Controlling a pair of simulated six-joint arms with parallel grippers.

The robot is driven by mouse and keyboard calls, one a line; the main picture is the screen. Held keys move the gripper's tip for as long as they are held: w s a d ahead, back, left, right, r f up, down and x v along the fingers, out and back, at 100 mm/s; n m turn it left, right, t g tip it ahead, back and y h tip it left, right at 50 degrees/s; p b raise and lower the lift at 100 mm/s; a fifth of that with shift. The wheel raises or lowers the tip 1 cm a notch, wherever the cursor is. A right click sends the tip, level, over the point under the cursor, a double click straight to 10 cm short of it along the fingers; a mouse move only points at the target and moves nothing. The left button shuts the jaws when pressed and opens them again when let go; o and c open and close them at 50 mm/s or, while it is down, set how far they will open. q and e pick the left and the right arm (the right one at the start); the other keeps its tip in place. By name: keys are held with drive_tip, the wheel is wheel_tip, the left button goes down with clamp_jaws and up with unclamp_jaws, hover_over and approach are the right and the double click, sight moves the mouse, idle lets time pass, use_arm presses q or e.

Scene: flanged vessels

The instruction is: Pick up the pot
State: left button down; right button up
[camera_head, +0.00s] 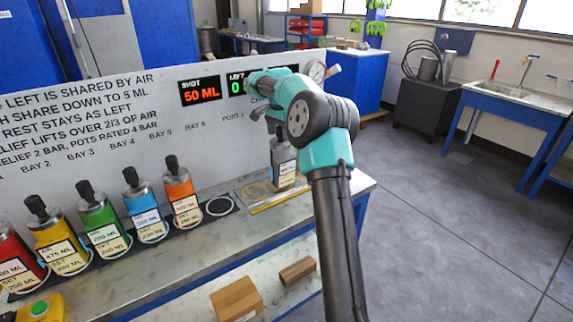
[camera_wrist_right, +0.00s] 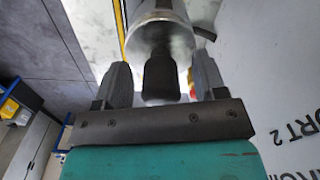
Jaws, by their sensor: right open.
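A metal pot (camera_head: 284,160) with a pale label stands upright on the bench near the wall panel, below my right gripper (camera_head: 266,112). In the right wrist view, the pot's round metal flange (camera_wrist_right: 160,38) and black knob (camera_wrist_right: 160,78) show. The right gripper (camera_wrist_right: 162,84) is open, with the knob between its two fingers and a visible gap on each side. Several other pots stand in a row to the left: red (camera_head: 14,258), yellow (camera_head: 53,238), green (camera_head: 101,220), blue (camera_head: 145,207) and orange (camera_head: 181,194). My left gripper is not in view.
An empty ringed spot (camera_head: 219,206) lies right of the orange pot. A yellow strip (camera_head: 282,203) runs along the bench before the metal pot. The lettered panel (camera_head: 120,110) rises behind, with a gauge (camera_head: 316,71). Cardboard boxes (camera_head: 237,299) sit on the lower shelf.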

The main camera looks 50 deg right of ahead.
drive_tip(key=shift+f, duration=0.55)
clamp_jaws()
idle(0.5)
